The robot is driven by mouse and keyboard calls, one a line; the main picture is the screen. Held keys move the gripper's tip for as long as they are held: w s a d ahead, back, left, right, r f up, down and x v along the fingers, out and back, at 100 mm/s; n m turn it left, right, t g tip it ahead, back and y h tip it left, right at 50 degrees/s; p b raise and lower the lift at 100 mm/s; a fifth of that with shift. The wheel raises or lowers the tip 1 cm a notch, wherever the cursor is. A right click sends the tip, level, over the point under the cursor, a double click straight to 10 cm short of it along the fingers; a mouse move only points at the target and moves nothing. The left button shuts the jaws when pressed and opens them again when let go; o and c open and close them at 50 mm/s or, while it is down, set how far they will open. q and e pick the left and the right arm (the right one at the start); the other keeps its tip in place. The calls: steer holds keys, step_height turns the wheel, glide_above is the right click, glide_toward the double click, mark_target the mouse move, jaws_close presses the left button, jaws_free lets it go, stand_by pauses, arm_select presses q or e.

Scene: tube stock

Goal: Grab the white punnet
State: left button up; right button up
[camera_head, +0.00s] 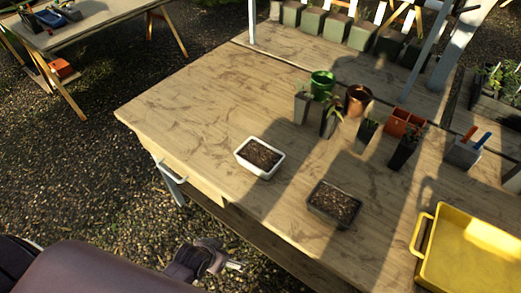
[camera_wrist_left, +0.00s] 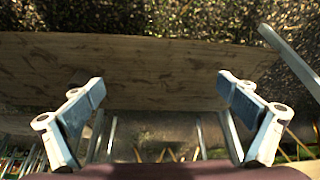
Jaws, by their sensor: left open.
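The white punnet (camera_head: 250,167), filled with dark soil, stands upright on the wooden table near its front edge in the head view. My left gripper (camera_head: 234,265) is low in the head view, in front of the table and apart from the punnet. In the left wrist view my left gripper (camera_wrist_left: 160,92) has its two fingers wide apart with nothing between them. The punnet does not show in the left wrist view. My right gripper is in neither view.
A dark punnet (camera_head: 320,217) with soil stands right of the white one. A yellow tray (camera_head: 432,262) lies further right. Several pots, including a green pot (camera_head: 322,82) and a brown pot (camera_head: 358,99), stand behind. The table's left part (camera_head: 195,105) is clear.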

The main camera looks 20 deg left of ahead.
arm_select(q)
steer(key=w+d+r+t+p, duration=0.1)
steer(key=w+r, duration=0.1)
steer(key=r, duration=0.6)
steer(key=w+d+r+m+t+h+p, duration=0.1)
steer(key=w+r, duration=0.2)
steer(key=r, duration=0.5)
steer(key=w+d+r+t+p, duration=0.1)
steer(key=w+r, duration=0.1)
steer(key=r, duration=0.7)
steer(key=shift+w+d+m+h, duration=0.3)
steer(key=shift+w+h, duration=0.1)
steer(key=t+h, duration=0.1)
steer(key=t, duration=0.2)
glide_toward(259, 154)
steer(key=x, duration=0.3)
steer(key=shift+s+a+f, duration=0.1)
steer(key=shift+a+f, duration=0.1)
steer(key=shift+f, duration=0.05)
steer(key=x, duration=0.2)
steer(key=p+x, duration=0.1)
steer(key=x, duration=0.3)
steer(key=shift+d+r, duration=0.15)
steer(key=shift+d, duration=0.15)
steer(key=shift+w+d+f+p, duration=0.15)
steer(key=shift+w+f+p, duration=0.15)
steer(key=shift+w, duration=0.2)
steer(key=shift+r, duration=0.1)
steer(key=c, duration=1)
steer(key=shift+c, duration=0.2)
